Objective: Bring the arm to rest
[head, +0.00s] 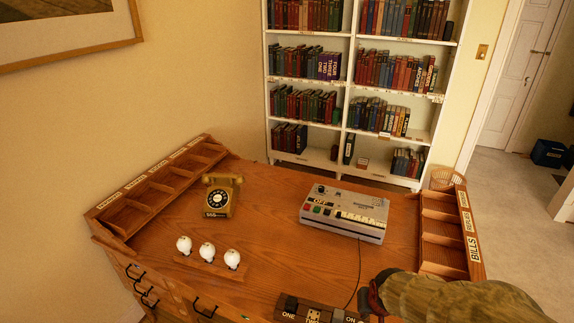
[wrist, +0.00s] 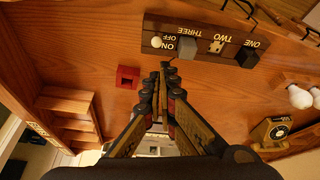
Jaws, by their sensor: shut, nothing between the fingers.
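My gripper (wrist: 163,70) is shut and empty in the wrist view, its fingertips over the wooden desk, just below the edge of a dark switch panel (wrist: 195,42). I cannot tell whether they touch anything. The panel carries the labels ONE, TWO, THREE and ON/OFF; it also shows at the bottom of the head view (head: 322,313). My arm (head: 450,297) enters the head view at the lower right, over the desk's near right corner; the fingers are not clear there. A red square piece (wrist: 127,77) sits on the desk left of the fingertips in the wrist view.
The desk (head: 275,245) holds a yellow rotary telephone (head: 220,195), three white bulbs on a wooden base (head: 235,261) and a grey machine (head: 344,212). Labelled wooden trays line its left (head: 160,190) and right (head: 443,232) sides. A bookcase (head: 350,92) stands behind.

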